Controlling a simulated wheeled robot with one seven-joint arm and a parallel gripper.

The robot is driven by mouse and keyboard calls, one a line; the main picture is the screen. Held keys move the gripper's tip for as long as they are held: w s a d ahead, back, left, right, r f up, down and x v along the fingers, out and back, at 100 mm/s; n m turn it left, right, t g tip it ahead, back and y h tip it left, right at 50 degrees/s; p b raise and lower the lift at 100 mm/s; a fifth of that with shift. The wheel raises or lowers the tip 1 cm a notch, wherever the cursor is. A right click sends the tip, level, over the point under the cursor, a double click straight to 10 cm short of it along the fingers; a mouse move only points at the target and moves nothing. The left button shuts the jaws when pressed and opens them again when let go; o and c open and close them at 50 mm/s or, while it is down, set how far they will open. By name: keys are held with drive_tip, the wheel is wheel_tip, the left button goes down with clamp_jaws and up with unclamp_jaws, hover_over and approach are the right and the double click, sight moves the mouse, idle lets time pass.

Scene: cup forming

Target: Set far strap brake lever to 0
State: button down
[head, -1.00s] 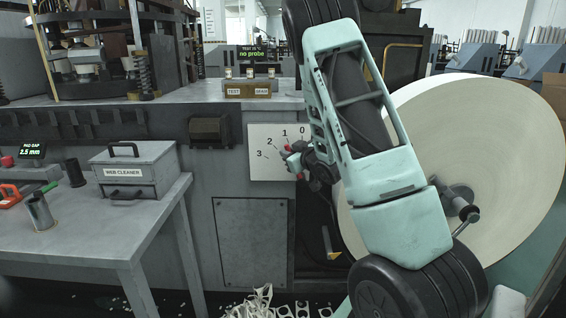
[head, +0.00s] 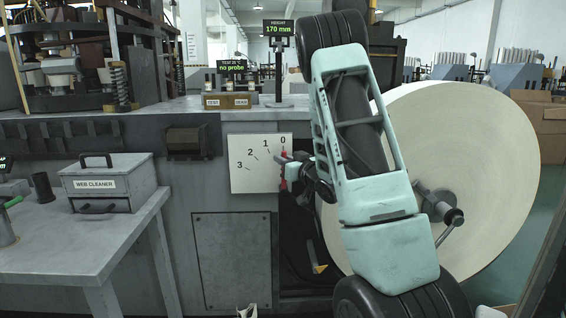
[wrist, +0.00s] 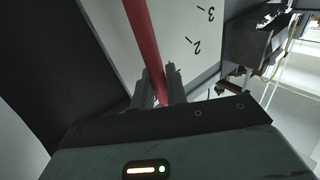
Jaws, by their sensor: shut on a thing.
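The brake lever is a red bar (wrist: 145,45) in the wrist view, running between my two dark fingers. My gripper (wrist: 160,90) is shut on it. In the head view my gripper (head: 291,160) is at the right edge of a white scale plate (head: 240,181) marked 3, 2, 1, 0. A red part of the lever (head: 284,182) shows just below the gripper, roughly upright under the 0 mark. The lever's pivot is hidden, and the exact fit to the 0 mark cannot be told.
A large pale paper roll (head: 470,130) stands right of my arm. A grey table (head: 80,240) with a web cleaner box (head: 105,183) is at the left. A counter above the plate holds a test gear block (head: 228,101) and a height display (head: 279,29).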

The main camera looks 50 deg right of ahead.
drive_tip(key=shift+s+f, duration=0.1)
drive_tip(key=shift+s, duration=0.05)
drive_tip(key=c, duration=1.8)
unclamp_jaws()
drive_tip(key=shift+d, duration=0.1)
drive_tip(key=shift+o, duration=0.2)
wheel_tip(320, 180, up, 10)
drive_tip(key=p, duration=0.3)
